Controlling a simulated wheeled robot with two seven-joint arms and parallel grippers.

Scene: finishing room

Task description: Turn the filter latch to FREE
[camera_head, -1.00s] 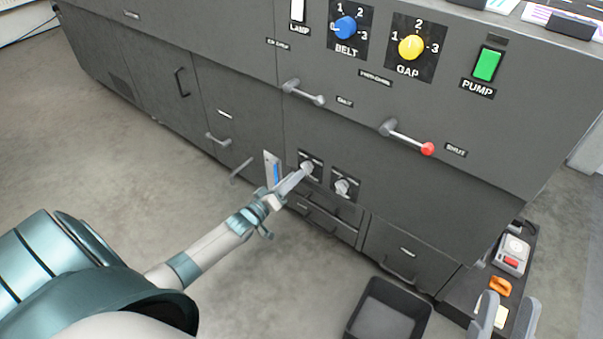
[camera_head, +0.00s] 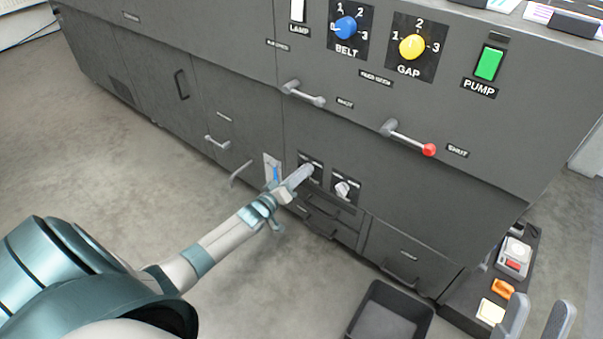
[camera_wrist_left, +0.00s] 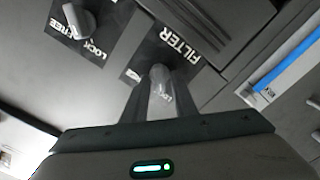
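The filter latch (camera_wrist_left: 160,80) is a small grey handle on a black plate lettered FILTER, low on the dark grey cabinet. In the left wrist view it stands between the fingers of my left gripper (camera_wrist_left: 160,112), which look closed against its sides. The plate's lettering near the handle is partly covered, so the pointed-to word is not readable. In the head view my left gripper (camera_head: 298,178) reaches the latch plate and hides most of the handle. My right gripper (camera_head: 537,322) is open and empty at the lower right edge.
A similar latch (camera_head: 343,188), with FREE and LOCK lettering in the wrist view (camera_wrist_left: 80,20), sits close beside. A white and blue gauge strip (camera_head: 272,170) is left of the gripper. A black bin (camera_head: 370,330) and a tray of small items (camera_head: 460,309) lie below right.

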